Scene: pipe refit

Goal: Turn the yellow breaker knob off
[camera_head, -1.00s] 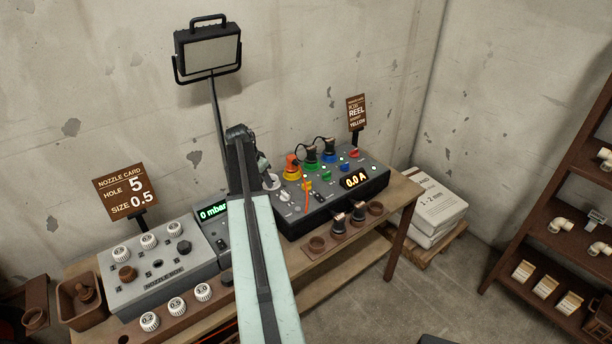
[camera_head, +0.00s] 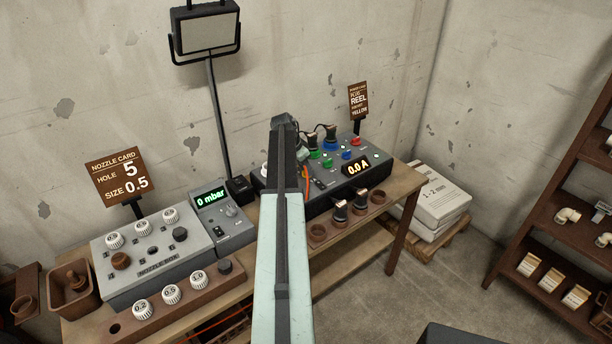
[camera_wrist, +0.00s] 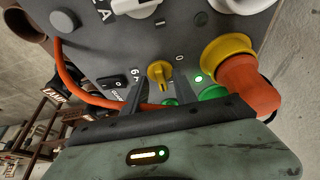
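The yellow breaker knob (camera_wrist: 159,75) sits on the dark grey panel face in the wrist view, with a "0" mark at its upper right. My gripper (camera_wrist: 160,88) is open, with one dark finger on each side of the knob's lower part. I cannot tell whether the fingers touch it. In the head view my arm covers the knob and my gripper (camera_head: 285,128) is over the left part of the power box (camera_head: 345,200). The box display reads 0.0 A.
An orange plug (camera_wrist: 248,88) in a yellow socket (camera_wrist: 228,50) is close right of my gripper in the wrist view. An orange cable (camera_wrist: 75,85) runs on the left. White knobs (camera_wrist: 137,7) are above. The nozzle box (camera_head: 160,258) stands left on the bench.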

